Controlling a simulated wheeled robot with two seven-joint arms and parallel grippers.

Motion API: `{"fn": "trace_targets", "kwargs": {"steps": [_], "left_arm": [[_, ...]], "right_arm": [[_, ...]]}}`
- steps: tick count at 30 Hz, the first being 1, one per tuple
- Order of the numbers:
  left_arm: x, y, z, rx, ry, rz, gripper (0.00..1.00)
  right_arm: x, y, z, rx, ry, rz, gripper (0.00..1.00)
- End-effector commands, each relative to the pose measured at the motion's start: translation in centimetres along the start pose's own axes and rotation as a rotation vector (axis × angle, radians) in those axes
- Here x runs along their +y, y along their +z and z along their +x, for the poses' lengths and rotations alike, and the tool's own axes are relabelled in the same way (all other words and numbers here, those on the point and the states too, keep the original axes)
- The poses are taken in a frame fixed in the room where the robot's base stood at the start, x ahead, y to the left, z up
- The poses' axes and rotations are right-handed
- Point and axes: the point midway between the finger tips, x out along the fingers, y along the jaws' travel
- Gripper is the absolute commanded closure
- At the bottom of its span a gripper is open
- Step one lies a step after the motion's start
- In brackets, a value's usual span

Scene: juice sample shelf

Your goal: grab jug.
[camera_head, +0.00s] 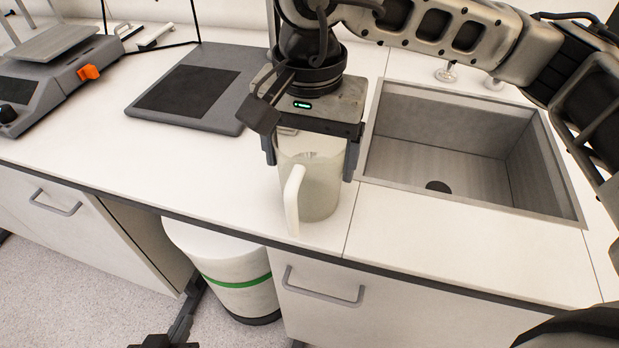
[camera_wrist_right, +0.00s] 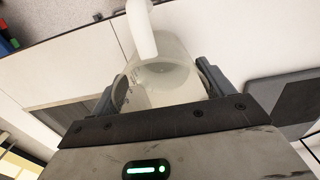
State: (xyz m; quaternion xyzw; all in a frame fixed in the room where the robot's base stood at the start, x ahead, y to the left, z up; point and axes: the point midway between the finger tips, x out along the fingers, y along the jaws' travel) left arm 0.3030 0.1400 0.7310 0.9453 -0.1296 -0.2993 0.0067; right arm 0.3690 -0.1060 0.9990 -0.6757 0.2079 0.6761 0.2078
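A translucent jug (camera_head: 322,187) with a white handle stands upright on the white counter, left of the sink and near the front edge. Its handle points toward the front. My right gripper (camera_head: 309,168) is above it, pointing down, with one finger on each side of the jug's upper part. In the right wrist view the jug (camera_wrist_right: 165,74) is between the spread fingers of the right gripper (camera_wrist_right: 158,88), which look close to its walls without clearly pressing on them.
A sink (camera_head: 450,145) lies right of the jug. A dark flat plate (camera_head: 190,90) is at the back left, with a grey device (camera_head: 55,75) with an orange knob farther left. A white bin (camera_head: 228,268) with a green stripe stands below the counter. The counter left of the jug is clear.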

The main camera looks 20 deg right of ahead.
Motion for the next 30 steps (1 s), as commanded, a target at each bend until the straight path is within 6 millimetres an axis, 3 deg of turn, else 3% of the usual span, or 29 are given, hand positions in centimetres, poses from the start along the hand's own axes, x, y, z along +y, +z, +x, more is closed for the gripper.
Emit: {"fn": "trace_targets", "kwargs": {"steps": [1,2,16,24,30], "left_arm": [[0.0,-0.1,0.0,0.001,0.000,0.000,1.00],[0.0,-0.1,0.0,0.002,0.000,0.000,1.00],[0.1,-0.5,-0.1,0.010,0.001,-0.001,1.00],[0.1,-0.3,-0.1,0.008,0.001,-0.001,1.00],[0.1,-0.1,0.0,0.007,0.002,-0.004,1.00]], "right_arm": [[0.0,0.0,-0.1,0.001,-0.002,0.001,0.73],[0.0,0.0,-0.1,0.001,-0.002,0.001,0.80],[-0.1,-0.1,-0.9,0.002,-0.004,0.002,0.80],[-0.1,-0.1,-3.2,0.003,-0.005,0.002,0.80],[1.3,0.9,-5.1,0.003,-0.004,0.000,0.80]]}}
